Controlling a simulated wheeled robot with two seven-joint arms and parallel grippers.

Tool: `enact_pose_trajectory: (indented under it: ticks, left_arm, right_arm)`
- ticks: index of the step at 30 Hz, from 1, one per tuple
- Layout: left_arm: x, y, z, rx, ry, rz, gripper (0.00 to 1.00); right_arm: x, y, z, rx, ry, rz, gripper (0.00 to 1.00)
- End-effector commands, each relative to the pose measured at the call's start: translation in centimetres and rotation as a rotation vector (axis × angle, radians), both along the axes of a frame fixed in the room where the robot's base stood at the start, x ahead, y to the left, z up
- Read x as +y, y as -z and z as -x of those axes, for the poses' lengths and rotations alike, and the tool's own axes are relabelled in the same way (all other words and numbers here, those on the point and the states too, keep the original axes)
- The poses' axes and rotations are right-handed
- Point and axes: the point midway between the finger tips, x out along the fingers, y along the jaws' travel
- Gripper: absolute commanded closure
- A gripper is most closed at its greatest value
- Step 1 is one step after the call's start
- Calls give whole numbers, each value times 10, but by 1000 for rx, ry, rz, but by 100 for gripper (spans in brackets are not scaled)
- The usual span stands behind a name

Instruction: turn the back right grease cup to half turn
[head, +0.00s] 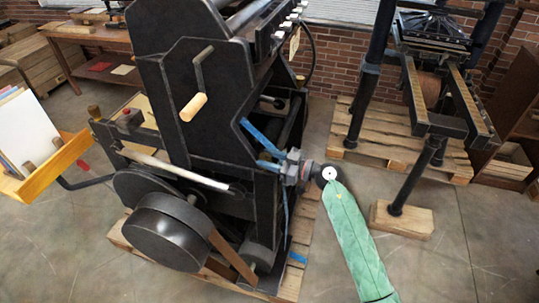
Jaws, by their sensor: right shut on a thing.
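The large black hand press (190,95) stands on a pallet at left centre. My right arm, with a green sleeve, comes up from the bottom. Its grey right gripper (291,165) is at the press's right side, low on the frame. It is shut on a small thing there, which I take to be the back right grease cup. The cup is hidden by the gripper and the dark frame, so its turn position cannot be read. Blue strips (262,137) show on the press beside the gripper. My left gripper is not in view.
A second press (418,120) stands on a wooden pallet (365,150) at right, one leg on a wooden block (401,220). A wooden table (88,38) is at back left. The black flywheel (163,232) juts out at front left. Floor at bottom right is clear.

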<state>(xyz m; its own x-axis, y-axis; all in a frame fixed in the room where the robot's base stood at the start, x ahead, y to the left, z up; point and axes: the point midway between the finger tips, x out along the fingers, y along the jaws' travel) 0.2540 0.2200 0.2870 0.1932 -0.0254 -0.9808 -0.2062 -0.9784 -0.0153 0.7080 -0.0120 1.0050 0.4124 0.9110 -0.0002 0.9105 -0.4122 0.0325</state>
Motion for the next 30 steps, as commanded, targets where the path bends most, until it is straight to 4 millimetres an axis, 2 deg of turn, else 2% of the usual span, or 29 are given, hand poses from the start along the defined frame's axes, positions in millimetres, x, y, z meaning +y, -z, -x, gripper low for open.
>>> enact_pose_trajectory:
  ticks: [12,13,16,25,29,30]
  left_arm:
    - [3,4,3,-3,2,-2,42]
    - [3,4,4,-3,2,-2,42]
    - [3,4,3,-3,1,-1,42]
    - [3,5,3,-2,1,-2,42]
    - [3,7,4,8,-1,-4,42]
    - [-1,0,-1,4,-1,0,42]
  right_arm:
    - [-1,0,0,-2,9,1,86]
    - [-1,0,0,-2,9,1,60]
    - [0,0,0,-2,9,1,42]
    - [-1,0,1,-1,8,1,42]
    - [-11,3,5,-1,9,3,42]
    - [-15,4,7,-2,9,4,42]
